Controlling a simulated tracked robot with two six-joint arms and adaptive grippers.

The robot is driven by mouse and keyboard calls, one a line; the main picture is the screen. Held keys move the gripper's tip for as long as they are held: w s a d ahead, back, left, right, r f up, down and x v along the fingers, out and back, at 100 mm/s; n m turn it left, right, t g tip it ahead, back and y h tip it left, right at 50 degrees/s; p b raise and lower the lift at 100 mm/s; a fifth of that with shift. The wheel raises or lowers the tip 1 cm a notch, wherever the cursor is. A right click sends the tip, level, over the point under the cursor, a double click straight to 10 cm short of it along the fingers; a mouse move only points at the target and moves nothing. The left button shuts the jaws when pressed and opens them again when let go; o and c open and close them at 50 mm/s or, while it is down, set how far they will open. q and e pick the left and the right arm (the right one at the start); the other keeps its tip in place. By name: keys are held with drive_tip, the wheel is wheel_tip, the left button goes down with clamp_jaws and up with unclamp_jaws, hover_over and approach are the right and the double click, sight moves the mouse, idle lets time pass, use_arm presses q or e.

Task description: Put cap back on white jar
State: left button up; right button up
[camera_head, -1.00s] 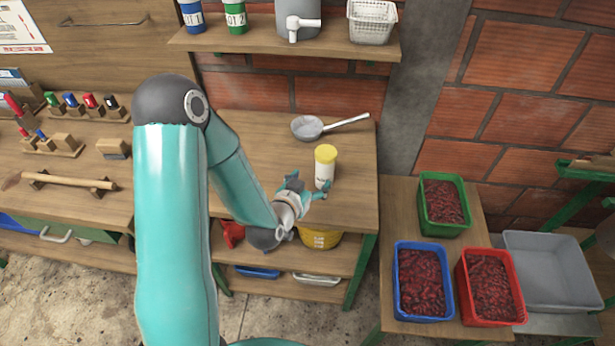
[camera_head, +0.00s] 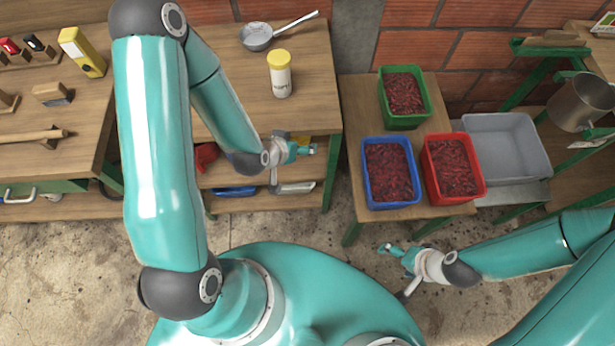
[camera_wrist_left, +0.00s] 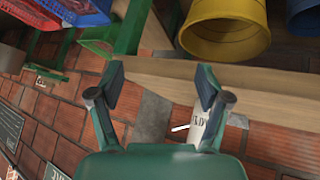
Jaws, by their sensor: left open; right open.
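The white jar (camera_head: 281,82) stands upright on the wooden table at the upper middle of the head view, with the yellow cap (camera_head: 279,58) sitting on its top. In the left wrist view, part of the white jar (camera_wrist_left: 200,126) shows beyond one finger. My left gripper (camera_head: 305,149) is open and empty, in front of the table edge and apart from the jar. Its two spread fingers (camera_wrist_left: 160,86) show in the left wrist view with nothing between them. My right gripper (camera_head: 392,264) is open and empty above the floor, in front of the crate table.
Blue (camera_head: 391,204), red (camera_head: 455,205) and green (camera_head: 404,122) crates of red fruit stand on a low table to the right. A yellow bucket (camera_wrist_left: 225,50) is near the table edge in the left wrist view.

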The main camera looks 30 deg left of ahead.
use_arm(q)
drive_tip(key=s+d+f+g+h, duration=0.3)
drive_tip(key=s+d+f+g, duration=0.4)
drive_tip(key=s+d, duration=0.3)
drive_tip(key=s+f, duration=0.1)
drive_tip(key=s, duration=0.2)
drive_tip(key=shift+s+d+g, duration=0.15)
drive_tip(key=shift+d+g, duration=0.15)
drive_tip(key=shift+d, duration=0.1)
